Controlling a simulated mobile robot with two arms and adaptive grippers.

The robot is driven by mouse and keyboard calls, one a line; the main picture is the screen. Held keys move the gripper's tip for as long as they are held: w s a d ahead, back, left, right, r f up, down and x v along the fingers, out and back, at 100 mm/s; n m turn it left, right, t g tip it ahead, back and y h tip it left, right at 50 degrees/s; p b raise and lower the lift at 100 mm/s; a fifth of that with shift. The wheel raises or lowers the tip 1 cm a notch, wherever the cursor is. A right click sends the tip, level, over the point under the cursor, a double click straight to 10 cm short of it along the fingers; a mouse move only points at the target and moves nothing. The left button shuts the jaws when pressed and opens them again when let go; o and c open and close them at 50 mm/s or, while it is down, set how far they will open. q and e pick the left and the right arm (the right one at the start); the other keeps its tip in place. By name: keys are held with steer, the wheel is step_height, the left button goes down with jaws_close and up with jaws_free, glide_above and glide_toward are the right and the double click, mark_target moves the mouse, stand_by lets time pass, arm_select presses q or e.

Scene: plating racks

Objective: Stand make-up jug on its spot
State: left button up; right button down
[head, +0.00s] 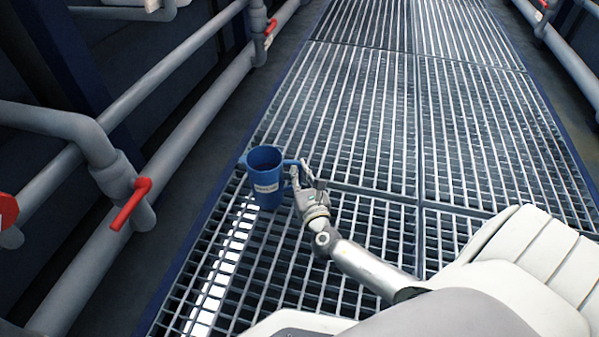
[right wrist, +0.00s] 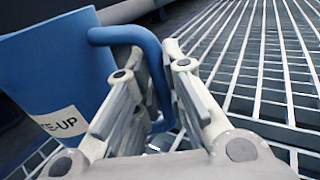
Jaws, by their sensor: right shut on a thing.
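The make-up jug (head: 266,180) is a blue, open-topped jug with a white label, held upright over the grating in the head view. My right gripper (head: 297,178) is shut on its handle, which points right. In the right wrist view the jug (right wrist: 45,75) fills the left side, with part of its label reading "E-UP". The blue handle (right wrist: 130,38) passes between the fingers of the right gripper (right wrist: 155,95). I cannot make out a marked spot for the jug. My left gripper is not in view.
A metal grating walkway (head: 370,115) runs ahead and is clear. Grey pipes (head: 165,150) with a red valve handle (head: 131,204) line the left side, close to the jug. More pipes (head: 565,55) run along the right edge.

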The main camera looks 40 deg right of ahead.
steer(key=shift+f, duration=0.4)
steer(key=c, duration=1.4)
jaws_free()
steer(key=shift+c, duration=0.2)
steer(key=shift+f, duration=0.1)
steer(key=v, duration=1.2)
